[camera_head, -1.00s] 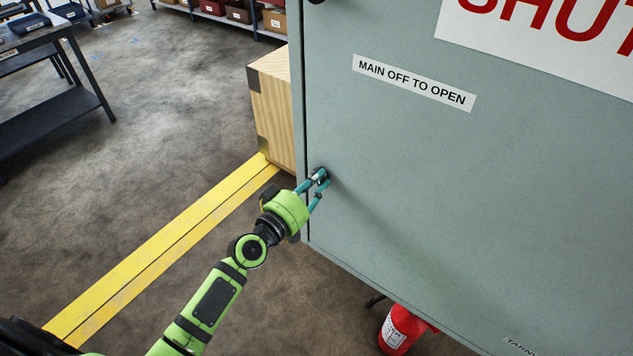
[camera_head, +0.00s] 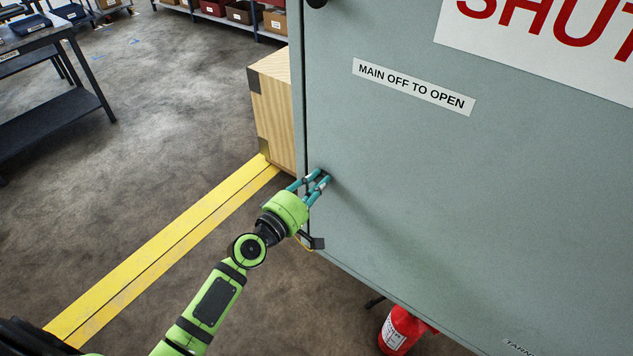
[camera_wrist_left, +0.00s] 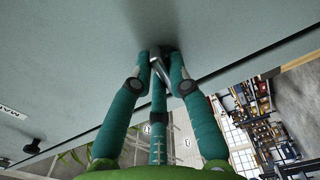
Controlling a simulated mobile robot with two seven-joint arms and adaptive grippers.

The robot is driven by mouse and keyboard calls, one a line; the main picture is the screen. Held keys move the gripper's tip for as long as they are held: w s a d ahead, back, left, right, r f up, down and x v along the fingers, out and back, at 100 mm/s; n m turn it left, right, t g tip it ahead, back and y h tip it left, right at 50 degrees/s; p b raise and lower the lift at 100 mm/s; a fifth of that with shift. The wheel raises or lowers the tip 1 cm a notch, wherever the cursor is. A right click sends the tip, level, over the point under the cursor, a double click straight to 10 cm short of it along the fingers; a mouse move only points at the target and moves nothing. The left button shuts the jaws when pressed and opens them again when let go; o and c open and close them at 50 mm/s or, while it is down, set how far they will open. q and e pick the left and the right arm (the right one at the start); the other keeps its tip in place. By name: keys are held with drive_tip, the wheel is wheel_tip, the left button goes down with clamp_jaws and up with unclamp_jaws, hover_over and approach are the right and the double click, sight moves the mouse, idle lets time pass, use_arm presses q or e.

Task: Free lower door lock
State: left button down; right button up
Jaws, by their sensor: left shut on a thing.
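The grey-green cabinet door (camera_head: 420,190) fills the right of the head view. My left gripper (camera_head: 322,178) is at the door's lower left, close to its left edge. Its teal fingers are shut on the lower door lock, which they mostly hide in the head view. In the left wrist view, the lock (camera_wrist_left: 160,70) shows as a small metal piece with a dark base between the fingertips (camera_wrist_left: 155,75), against the door face. The lock's exact angle is hard to tell. My right gripper is out of view.
A dark knob (camera_head: 316,3) sits higher on the door's left edge. A wooden crate (camera_head: 275,110) stands beside the cabinet. A red fire extinguisher (camera_head: 402,328) is below the door. A dark trolley (camera_head: 50,110) stands far left. The floor between is open, crossed by yellow tape (camera_head: 160,250).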

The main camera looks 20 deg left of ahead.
use_arm(q)
drive_tip(key=shift+n, duration=0.7)
drive_tip(key=c, duration=1.2)
unclamp_jaws()
drive_tip(key=shift+s+a, duration=0.2)
drive_tip(key=shift+s, duration=0.2)
drive_tip(key=v, duration=1.1)
drive_tip(key=shift+s+r, duration=0.1)
drive_tip(key=shift+s, duration=0.05)
